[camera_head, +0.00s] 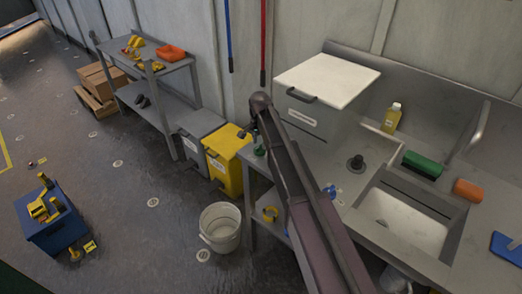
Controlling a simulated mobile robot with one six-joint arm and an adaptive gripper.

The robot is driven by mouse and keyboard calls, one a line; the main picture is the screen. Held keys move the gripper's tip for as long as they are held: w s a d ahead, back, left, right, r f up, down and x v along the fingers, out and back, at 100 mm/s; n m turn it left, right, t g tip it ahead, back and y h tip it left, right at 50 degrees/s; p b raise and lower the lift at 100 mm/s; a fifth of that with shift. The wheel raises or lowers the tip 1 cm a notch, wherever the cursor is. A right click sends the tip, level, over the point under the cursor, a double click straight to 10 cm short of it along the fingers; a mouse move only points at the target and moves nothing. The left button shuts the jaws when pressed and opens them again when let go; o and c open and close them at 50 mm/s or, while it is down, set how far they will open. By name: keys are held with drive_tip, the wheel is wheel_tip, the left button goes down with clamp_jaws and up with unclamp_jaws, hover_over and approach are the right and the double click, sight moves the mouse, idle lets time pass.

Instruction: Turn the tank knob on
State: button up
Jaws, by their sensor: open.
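My arm reaches up from the bottom centre and bends at the elbow in the head view. My gripper (244,132) is small and dark, beyond the elbow and above the yellow bin; it looks empty. I cannot tell for sure which thing is the tank knob. A small blue part (329,191) shows at the counter's front, just right of my arm. A small green item (259,150) is at the counter's left end. My gripper touches none of these, as far as I see.
The grey counter (325,160) bears a white-lidded box (318,95), a yellow bottle (391,118), a green brush (422,165) and a sink (405,222). A yellow bin (226,165), white bucket (220,228) and blue crate (52,235) stand on the floor. Floor at left is mostly clear.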

drive_tip(key=shift+f+b, duration=0.65)
drive_tip(key=shift+f, duration=0.25)
clamp_jaws()
drive_tip(key=shift+d, duration=0.35)
drive_tip(key=shift+a, duration=0.3)
